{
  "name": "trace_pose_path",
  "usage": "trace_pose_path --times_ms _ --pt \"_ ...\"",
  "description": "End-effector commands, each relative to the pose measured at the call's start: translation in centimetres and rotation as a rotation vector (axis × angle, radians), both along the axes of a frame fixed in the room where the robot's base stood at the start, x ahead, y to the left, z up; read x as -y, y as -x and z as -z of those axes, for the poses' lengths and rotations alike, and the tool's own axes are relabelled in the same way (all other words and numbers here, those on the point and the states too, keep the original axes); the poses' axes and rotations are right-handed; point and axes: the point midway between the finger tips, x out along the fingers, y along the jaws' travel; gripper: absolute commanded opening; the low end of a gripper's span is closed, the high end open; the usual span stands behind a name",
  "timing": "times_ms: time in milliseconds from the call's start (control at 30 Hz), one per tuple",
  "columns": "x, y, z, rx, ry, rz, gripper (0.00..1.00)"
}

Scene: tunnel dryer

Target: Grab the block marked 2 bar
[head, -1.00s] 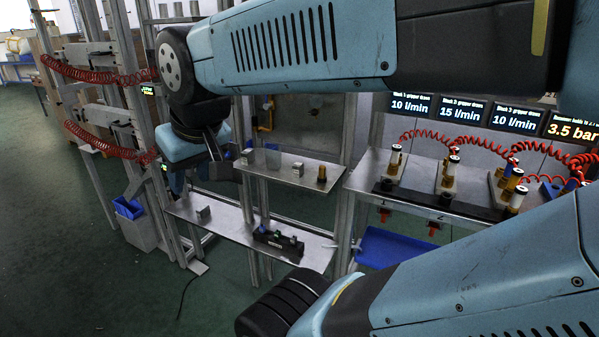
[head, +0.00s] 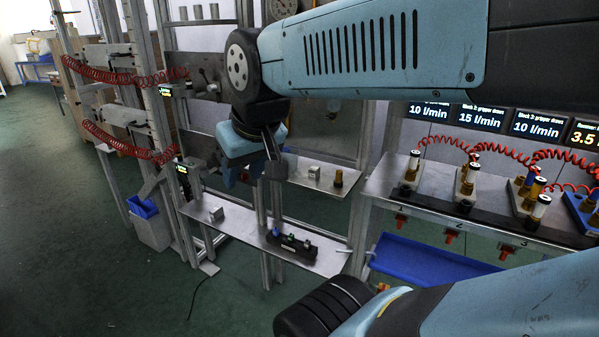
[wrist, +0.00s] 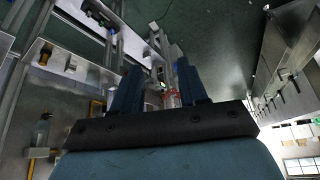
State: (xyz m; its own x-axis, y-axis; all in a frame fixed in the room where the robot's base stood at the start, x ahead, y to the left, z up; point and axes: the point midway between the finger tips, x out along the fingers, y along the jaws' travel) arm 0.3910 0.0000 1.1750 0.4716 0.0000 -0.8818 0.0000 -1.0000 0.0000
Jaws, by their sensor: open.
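No "2 bar" marking is readable on any block, so I cannot tell which block it is. In the head view, blocks with clear-topped cylinders stand on the right bench: a pale one at left (head: 411,172), another pale one (head: 467,184) beside it, and a blue one (head: 579,212) at the right edge. A small silver block (head: 314,173) and a brass piece (head: 338,179) sit on the upper shelf. A grey block (head: 216,214) sits on the lower shelf. My gripper (head: 250,176) hangs beside the upper shelf's left end. In the wrist view its blue fingers (wrist: 158,88) are apart, with no block between them.
A black holder (head: 291,246) with small coloured pieces lies on the lower shelf (head: 240,228). Red coiled hoses (head: 125,82) cross the frame posts at left, and others run above the bench. A blue tray (head: 430,262) is below the bench. Green floor at left is open.

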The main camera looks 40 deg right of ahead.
Motion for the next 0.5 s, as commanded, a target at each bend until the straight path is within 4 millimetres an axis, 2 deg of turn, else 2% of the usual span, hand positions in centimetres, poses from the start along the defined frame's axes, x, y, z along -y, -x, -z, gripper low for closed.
trace_pose_path --times_ms 33,133,233,367,500 --pt "0.0 0.0 0.0 0.000 0.000 0.000 0.47" --pt "-0.1 -0.6 0.1 0.005 -0.010 0.004 0.57" --pt "-0.7 -2.2 0.4 0.025 -0.038 0.020 0.62" --pt "-1.0 -6.0 1.4 0.073 -0.100 0.062 0.62" --pt "-0.4 -10.7 2.8 0.143 -0.171 0.139 0.62"
